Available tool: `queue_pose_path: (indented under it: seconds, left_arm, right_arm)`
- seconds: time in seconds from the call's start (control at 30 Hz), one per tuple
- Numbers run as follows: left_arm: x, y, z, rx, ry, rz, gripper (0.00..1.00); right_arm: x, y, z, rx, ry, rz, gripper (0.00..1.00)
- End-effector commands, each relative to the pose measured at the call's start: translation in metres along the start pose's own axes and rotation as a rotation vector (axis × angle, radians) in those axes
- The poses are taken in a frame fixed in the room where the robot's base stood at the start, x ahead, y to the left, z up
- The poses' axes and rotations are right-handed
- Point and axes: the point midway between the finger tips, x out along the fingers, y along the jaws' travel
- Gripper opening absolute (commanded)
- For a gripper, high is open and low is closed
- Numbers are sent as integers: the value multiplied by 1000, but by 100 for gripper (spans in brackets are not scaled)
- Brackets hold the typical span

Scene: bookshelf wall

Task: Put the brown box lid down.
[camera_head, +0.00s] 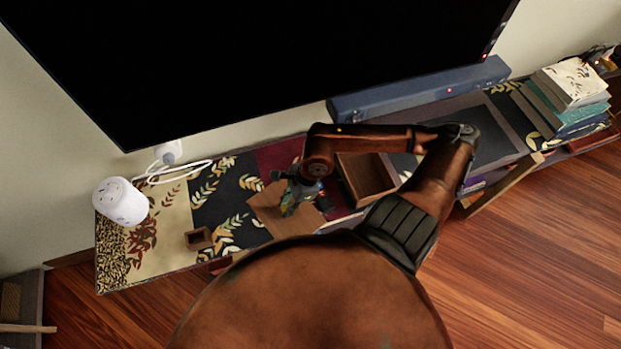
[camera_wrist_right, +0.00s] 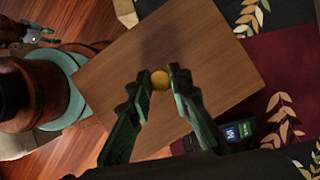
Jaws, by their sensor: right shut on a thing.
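The brown box lid (camera_wrist_right: 215,50) is a flat wooden rectangle with a round yellow knob (camera_wrist_right: 160,80). My right gripper (camera_wrist_right: 161,82) is shut on the knob, one finger on each side. In the head view the lid (camera_head: 268,212) shows under my right gripper (camera_head: 296,194), above the patterned cabinet top. I cannot tell whether the lid touches that surface. The open brown box (camera_head: 368,177) stands just right of it, partly hidden by my arm. What looks like my left gripper (camera_wrist_right: 35,35) shows at the wrist view's upper left, its fingers unclear.
A large black screen (camera_head: 260,55) and a blue-grey soundbar (camera_head: 420,90) are behind. Books (camera_head: 567,95) are stacked far right.

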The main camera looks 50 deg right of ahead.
Motion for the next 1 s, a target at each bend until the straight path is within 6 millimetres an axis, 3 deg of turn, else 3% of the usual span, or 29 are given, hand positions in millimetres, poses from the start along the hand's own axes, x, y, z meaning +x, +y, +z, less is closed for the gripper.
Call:
queue_pose_path:
  seconds: [0.23,0.53,0.67,1.0]
  left_arm:
    - [8,0,1,0,-1,0,40]
    - [9,0,2,1,-2,0,40]
    - [10,0,3,1,-3,0,40]
    - [12,1,4,1,-6,1,40]
  right_arm:
    - [-7,9,-19,289,1,-118,0]
    - [-8,6,-20,366,-1,-150,0]
    - [4,-10,-12,365,-4,-150,0]
    - [60,-70,13,368,-1,-144,0]
